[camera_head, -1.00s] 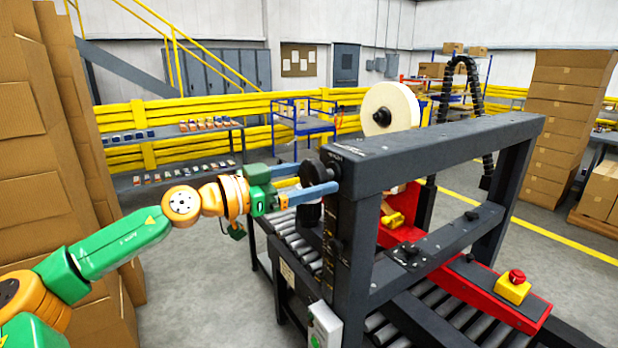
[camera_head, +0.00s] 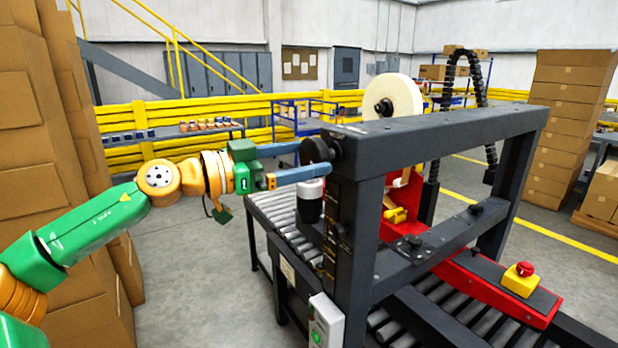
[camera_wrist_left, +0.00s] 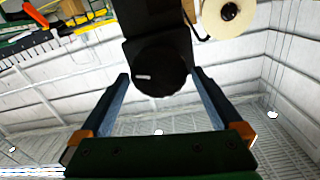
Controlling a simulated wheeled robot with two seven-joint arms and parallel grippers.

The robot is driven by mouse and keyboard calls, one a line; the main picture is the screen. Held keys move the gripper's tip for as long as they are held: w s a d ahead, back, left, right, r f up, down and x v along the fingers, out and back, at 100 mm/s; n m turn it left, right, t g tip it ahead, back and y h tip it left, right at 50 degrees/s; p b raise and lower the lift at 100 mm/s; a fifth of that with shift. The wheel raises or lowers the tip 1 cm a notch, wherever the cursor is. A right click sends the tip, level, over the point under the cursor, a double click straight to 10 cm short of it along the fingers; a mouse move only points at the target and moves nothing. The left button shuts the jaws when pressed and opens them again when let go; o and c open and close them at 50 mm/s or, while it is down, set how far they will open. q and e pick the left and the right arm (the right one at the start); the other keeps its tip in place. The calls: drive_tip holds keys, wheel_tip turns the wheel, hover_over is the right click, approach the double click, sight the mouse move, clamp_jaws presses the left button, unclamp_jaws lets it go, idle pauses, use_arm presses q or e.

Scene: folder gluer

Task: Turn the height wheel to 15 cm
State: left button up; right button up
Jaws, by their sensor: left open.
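The height wheel is a black round knob (camera_head: 322,147) at the upper left end of the machine's dark grey frame (camera_head: 430,142). In the left wrist view the wheel (camera_wrist_left: 160,78) faces me, with a short white mark left of its middle. My left gripper (camera_head: 312,160) is open, its two blue fingers pointing at the wheel. In the wrist view the gripper (camera_wrist_left: 160,76) has one finger on each side of the wheel, with narrow gaps showing. Small markings on the post (camera_head: 333,220) are too small to read. My right gripper is not in view.
A roller conveyor (camera_head: 283,222) runs under the frame. A red emergency button on a yellow box (camera_head: 521,279) sits at the right. Stacked cartons (camera_head: 75,180) stand close to my left arm.

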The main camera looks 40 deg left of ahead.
sight(307, 159)
use_arm(q)
drive_tip(key=b+v, duration=0.3)
drive_tip(key=v, duration=0.1)
drive_tip(key=shift+s+a+f+b, duration=0.1)
drive_tip(key=shift+s+f+b, duration=0.1)
drive_tip(key=shift+s+b, duration=0.15)
drive_tip(key=shift+s+a+r, duration=0.1)
drive_tip(key=shift+s+r, duration=0.1)
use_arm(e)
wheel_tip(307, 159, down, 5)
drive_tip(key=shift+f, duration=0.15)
